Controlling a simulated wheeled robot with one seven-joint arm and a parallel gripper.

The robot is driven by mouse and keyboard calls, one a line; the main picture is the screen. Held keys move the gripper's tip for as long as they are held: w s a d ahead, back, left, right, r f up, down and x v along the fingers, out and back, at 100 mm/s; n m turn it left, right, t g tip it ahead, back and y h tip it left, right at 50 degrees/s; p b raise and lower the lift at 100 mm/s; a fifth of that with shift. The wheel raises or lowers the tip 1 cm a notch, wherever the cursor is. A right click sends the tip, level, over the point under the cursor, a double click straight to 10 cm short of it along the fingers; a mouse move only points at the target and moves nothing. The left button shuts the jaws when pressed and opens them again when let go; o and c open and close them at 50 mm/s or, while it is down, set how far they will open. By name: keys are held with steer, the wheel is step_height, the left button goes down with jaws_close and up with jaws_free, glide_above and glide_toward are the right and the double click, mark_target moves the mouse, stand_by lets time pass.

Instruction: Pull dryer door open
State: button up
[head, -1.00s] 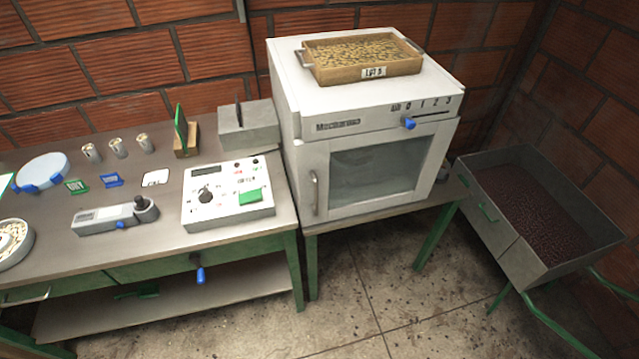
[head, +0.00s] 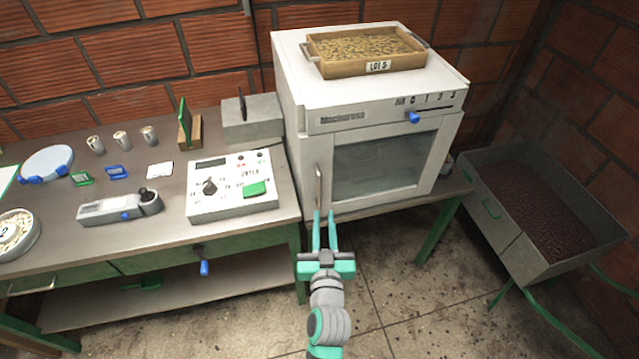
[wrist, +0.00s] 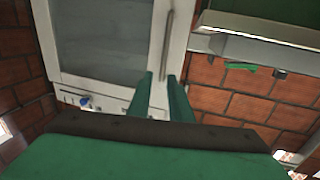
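The dryer (head: 292,85) is a white box on a stand, with its glazed door (head: 382,165) shut. The door's upright metal bar handle (head: 318,187) is at the door's left edge. The handle also shows in the wrist view (wrist: 167,45), where the dryer appears upside down. My gripper (head: 324,213) has its two green fingers apart with nothing between them. In the head view the fingertips point up toward the handle's lower end. In the wrist view the gripper (wrist: 160,76) is close to the line of the handle; contact is not visible.
A wooden tray (head: 340,68) of beans sits on the dryer. A blue slider knob (head: 413,117) is above the door. A bench (head: 165,235) with a meter (head: 232,205) and a lower drawer stands left. A bean bin (head: 509,255) stands right. The floor in front is open.

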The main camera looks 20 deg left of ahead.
mark_target(320, 186)
steer(key=shift+y, duration=0.3)
steer(key=x, duration=0.8)
steer(key=r+x, duration=0.1)
steer(key=x, duration=0.3)
steer(key=shift+a, duration=0.25)
jaws_close()
